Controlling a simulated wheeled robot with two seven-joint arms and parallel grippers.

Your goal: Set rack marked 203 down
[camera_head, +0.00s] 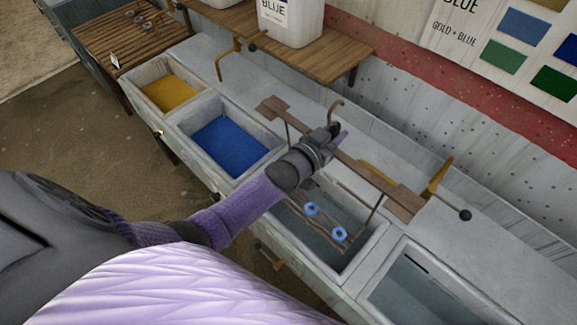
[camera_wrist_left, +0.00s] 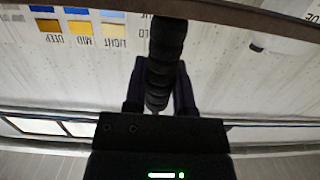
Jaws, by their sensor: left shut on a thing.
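My left gripper (camera_head: 328,138) is shut on the rack, at the middle of its long wooden bar (camera_head: 362,170). Flat wooden end plates sit at both ends of the bar, and thin rods hang down to a lower frame with two blue rings (camera_head: 311,208). The lower frame hangs in or over the third basin, with grey liquid (camera_head: 318,243); I cannot tell how deep. In the left wrist view a dark ribbed grip (camera_wrist_left: 167,60) is between my fingers, with the bar (camera_wrist_left: 225,12) beyond. No number is readable on the rack. My right gripper is out of view.
A yellow basin (camera_head: 170,93), a blue basin (camera_head: 228,143) and a grey basin (camera_head: 420,290) stand in the same row. Bronze hooked brackets (camera_head: 438,177) rise along the trough. A wooden shelf (camera_head: 325,58) with a white jug (camera_head: 291,22) is behind, and a slatted table (camera_head: 115,38) is far left.

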